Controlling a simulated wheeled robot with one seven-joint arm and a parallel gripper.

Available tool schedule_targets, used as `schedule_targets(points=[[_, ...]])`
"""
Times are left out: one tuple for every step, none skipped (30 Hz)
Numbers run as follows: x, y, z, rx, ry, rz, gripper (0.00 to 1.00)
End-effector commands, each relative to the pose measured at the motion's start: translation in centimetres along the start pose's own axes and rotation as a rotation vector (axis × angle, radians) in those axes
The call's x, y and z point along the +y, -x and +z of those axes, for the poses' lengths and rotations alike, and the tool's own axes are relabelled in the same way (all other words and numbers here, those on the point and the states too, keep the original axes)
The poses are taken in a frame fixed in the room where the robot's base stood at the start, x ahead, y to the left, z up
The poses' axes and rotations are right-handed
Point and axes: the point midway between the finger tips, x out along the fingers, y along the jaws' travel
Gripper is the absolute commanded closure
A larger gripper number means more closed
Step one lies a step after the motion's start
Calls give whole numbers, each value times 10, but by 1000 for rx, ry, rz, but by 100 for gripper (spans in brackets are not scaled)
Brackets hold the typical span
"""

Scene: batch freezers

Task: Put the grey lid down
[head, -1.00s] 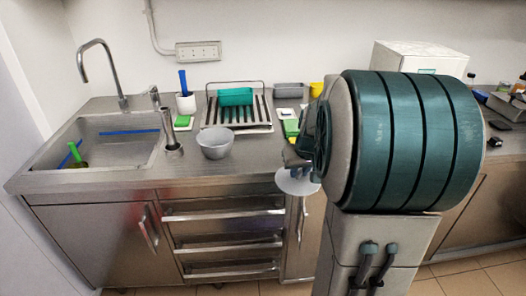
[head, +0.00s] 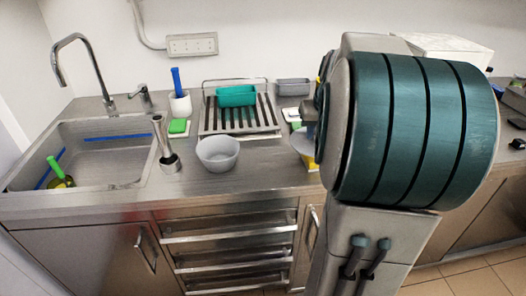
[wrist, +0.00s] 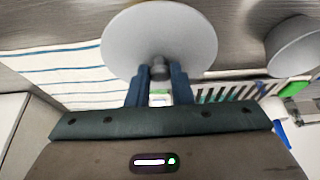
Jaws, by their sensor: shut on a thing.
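The grey lid (wrist: 150,35) is a round pale disc with a dark knob (wrist: 160,68). My gripper (wrist: 160,82) is shut on that knob, one blue finger on each side, in the wrist view. In the head view the lid (head: 302,141) shows partly at the counter's front part, left of my big teal arm joint. My arm hides its right side and most of my gripper. The lid looks roughly level; I cannot tell whether it touches anything below.
A grey bowl (head: 220,153) and a steel cup-like tool (head: 166,150) stand left of the lid. Behind are a slatted rack (head: 240,122) with a teal tub (head: 237,96). A striped cloth (wrist: 60,72) lies beside the lid. Something yellow (head: 310,163) shows just below the lid.

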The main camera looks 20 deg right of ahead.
Motion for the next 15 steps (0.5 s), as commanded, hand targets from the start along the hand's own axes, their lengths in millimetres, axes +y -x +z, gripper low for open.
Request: schedule_targets(points=[[-1, 0, 0, 0, 1, 0, 100], [-2, -1, -1, 0, 2, -1, 100], [-5, -3, -1, -1, 4, -1, 100], [-8, -6, -2, -2, 6, -2, 100], [-12, -9, -3, -3, 7, -3, 100], [-19, -14, -5, -3, 10, -4, 100], [-26, -19, -6, -4, 12, -6, 100], [-33, -24, -8, -5, 15, -7, 100], [-42, -31, -11, -6, 16, -7, 100], [-48, -37, -12, -5, 18, -7, 100], [-55, -42, -14, -5, 19, -8, 100], [-63, -49, -17, -5, 18, -8, 100], [-69, -54, -18, -5, 18, -8, 100], [-74, -59, -20, -4, 19, -7, 100], [-81, -65, -22, -4, 17, -7, 100]])
